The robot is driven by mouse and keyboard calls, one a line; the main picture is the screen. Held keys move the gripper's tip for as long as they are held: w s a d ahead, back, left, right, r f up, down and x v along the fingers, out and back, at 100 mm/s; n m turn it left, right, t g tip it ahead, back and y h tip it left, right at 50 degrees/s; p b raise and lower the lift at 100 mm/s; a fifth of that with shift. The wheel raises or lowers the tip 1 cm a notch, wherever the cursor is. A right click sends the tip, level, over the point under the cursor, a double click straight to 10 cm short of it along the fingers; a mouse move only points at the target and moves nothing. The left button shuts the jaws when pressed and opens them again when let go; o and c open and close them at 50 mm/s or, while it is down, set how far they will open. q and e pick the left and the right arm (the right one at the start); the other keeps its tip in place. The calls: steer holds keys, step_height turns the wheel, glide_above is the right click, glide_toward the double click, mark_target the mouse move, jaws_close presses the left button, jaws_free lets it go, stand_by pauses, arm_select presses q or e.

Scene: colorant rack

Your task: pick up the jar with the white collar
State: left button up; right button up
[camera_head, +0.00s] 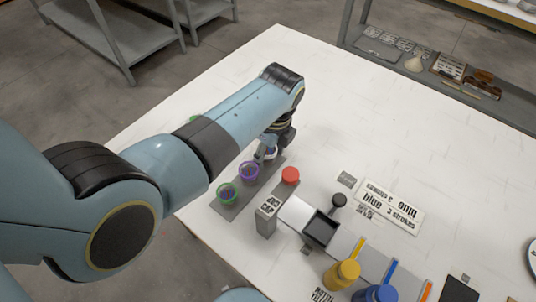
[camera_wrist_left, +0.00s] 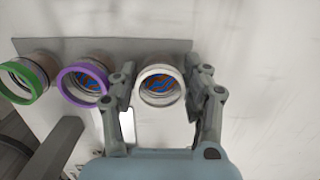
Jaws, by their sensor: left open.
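The jar with the white collar (camera_wrist_left: 160,86) stands at the right end of a row in the left wrist view, its round mouth showing blue and orange inside. My left gripper (camera_wrist_left: 159,77) is open, with one finger on each side of this jar; I cannot tell whether they touch it. In the head view, my left gripper (camera_head: 268,148) is over the far end of the grey strip (camera_head: 234,209), and the white-collared jar is mostly hidden there. My right gripper is not in view.
A purple-collared jar (camera_wrist_left: 82,83) stands close to the left finger, with a green-collared jar (camera_wrist_left: 24,80) beyond it. A red-topped item (camera_head: 290,175), a grey labelled block (camera_head: 267,215), a black tray (camera_head: 320,229) and a yellow jar (camera_head: 342,274) stand nearby.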

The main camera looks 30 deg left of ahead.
arm_select(q)
steer(key=c, duration=0.9)
steer(key=shift+r, duration=0.2)
